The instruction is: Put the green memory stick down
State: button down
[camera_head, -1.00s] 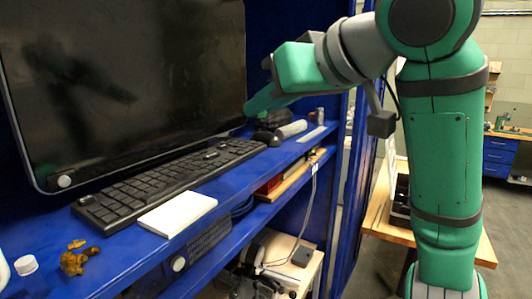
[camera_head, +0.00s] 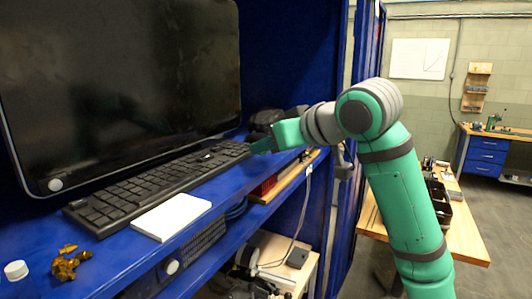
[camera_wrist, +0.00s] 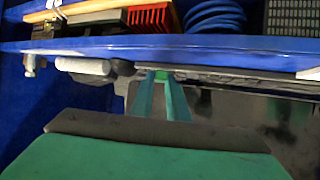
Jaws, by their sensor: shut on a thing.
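My gripper (camera_head: 256,147) is low over the blue shelf, at the right end of the black keyboard (camera_head: 150,184), in the head view. In the wrist view its two green fingers (camera_wrist: 161,80) come together on a small green piece, the green memory stick (camera_wrist: 162,75). Most of the stick is hidden between the fingertips, and in the head view I cannot make it out. I cannot tell whether it touches the shelf or the keyboard.
A large dark monitor (camera_head: 120,85) stands behind the keyboard. A white pad (camera_head: 171,216) lies in front of it, with a brass-coloured piece (camera_head: 69,263) and white cap (camera_head: 16,270) at left. A pale cylinder (camera_wrist: 84,66) lies near my fingers. A lower shelf holds equipment.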

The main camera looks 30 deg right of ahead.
jog(key=shift+f, duration=0.8)
jog(key=shift+f, duration=0.4)
jog(key=shift+f, duration=0.25)
jog(key=c, duration=1.7)
grip_release()
jog(key=shift+f, duration=0.1)
jog(key=shift+a, duration=0.1)
